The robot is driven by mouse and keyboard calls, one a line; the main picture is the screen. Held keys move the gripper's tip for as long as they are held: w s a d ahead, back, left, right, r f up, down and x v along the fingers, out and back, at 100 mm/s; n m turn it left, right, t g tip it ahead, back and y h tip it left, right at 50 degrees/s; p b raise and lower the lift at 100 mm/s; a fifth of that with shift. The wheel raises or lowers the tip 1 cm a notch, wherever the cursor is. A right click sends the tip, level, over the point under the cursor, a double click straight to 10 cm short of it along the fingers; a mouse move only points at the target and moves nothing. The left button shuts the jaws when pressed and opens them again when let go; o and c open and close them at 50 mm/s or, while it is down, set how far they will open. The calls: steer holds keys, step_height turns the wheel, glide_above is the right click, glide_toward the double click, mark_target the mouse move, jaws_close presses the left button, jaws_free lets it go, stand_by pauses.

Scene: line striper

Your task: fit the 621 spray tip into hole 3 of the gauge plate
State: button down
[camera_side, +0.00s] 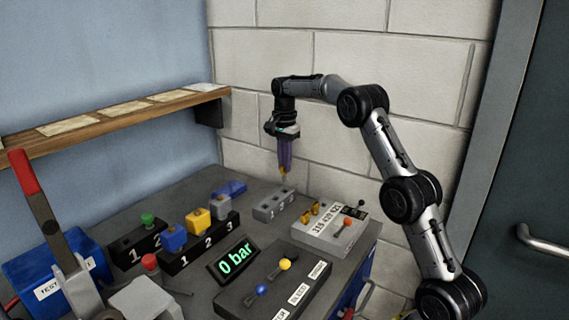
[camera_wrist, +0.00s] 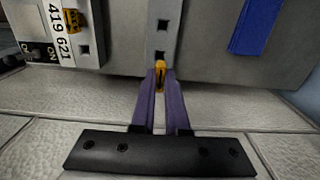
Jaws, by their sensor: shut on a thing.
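My gripper (camera_side: 284,174) points straight down at the far right end of the grey gauge plate (camera_side: 267,212), the end marked 3. Its purple fingers are shut on a small orange spray tip (camera_wrist: 160,74), which shows between the fingertips in the wrist view. In that view the gauge plate (camera_wrist: 150,28) runs away from me, with two square holes open. The spray tip is at the plate's near end and hides what lies under it. In the side view it is at or just above the plate; I cannot tell whether it touches or has entered hole 3.
A light grey tip rack (camera_side: 322,236) with orange tips and red and black knobs stands right of the plate. A blue block (camera_side: 231,188) lies behind left. A row of coloured blocks (camera_side: 197,238), a "0 bar" display (camera_side: 236,259) and a black control box (camera_side: 272,285) stand nearer.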

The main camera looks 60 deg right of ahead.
steer(key=shift+s+f, duration=0.1)
steer(key=shift+f, duration=0.2)
steer(key=s+r, duration=0.4)
steer(key=s, duration=0.9)
steer(key=shift+s+f, duration=0.15)
steer(key=shift+f, duration=2.45)
steer(key=shift+f, duration=2.15)
steer(key=c, duration=0.8)
jaws_free()
steer(key=shift+c, duration=0.2)
steer(key=o, duration=0.3)
